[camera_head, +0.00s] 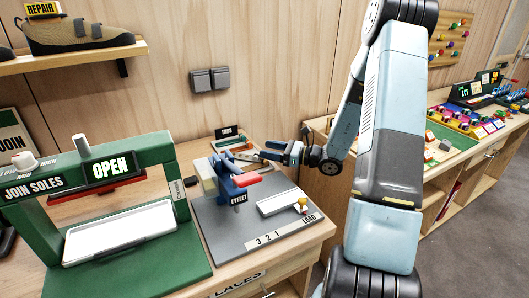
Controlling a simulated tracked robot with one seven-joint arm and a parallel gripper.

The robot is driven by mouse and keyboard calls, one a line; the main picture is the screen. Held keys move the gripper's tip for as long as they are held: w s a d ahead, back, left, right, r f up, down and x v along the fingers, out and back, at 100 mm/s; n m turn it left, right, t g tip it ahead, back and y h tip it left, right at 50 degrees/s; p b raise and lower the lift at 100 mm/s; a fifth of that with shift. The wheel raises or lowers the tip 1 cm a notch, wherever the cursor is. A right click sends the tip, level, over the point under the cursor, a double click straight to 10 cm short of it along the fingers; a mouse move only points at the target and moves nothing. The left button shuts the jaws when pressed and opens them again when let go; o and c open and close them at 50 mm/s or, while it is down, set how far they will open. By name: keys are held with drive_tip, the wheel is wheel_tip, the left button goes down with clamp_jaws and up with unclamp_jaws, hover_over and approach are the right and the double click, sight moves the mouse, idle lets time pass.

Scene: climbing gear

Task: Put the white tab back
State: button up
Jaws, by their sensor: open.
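A small wooden tray with a dark "TABS" sign (227,131) stands at the back of the bench and holds a few small tabs too small to tell apart. My gripper (262,153) reaches in from the right, low over the bench, beside the tray's front right. Its jaws are open. A small pale piece (246,156) shows at the fingertips, near the tray; I cannot tell whether it is the white tab or whether it touches a finger. The blue eyelet press (229,184) with a red handle stands just in front and to the left of my gripper.
The press stands on a grey board (220,225) marked "3 2 1" and "LOAD", with a white holder (280,203) and a yellow knob. A green "JOIN SOLES" press (170,160) fills the left. Another bench (440,195) with coloured parts stands right, across a gap.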

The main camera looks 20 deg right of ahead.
drive_tip(key=v, duration=1)
drive_tip(key=s+a+r+n+g+h, duration=0.6)
drive_tip(key=s+a+r+n+g, duration=0.45)
drive_tip(key=s+a+n, duration=0.3)
drive_tip(key=s+d+r+n+t+h, duration=0.4)
drive_tip(key=s+r+n+t+h, duration=0.2)
drive_tip(key=s+r+n+h, duration=0.3)
drive_tip(key=shift+s+r+n, duration=1.15)
drive_tip(key=shift+s+r, duration=0.25)
drive_tip(key=shift+r, duration=0.35)
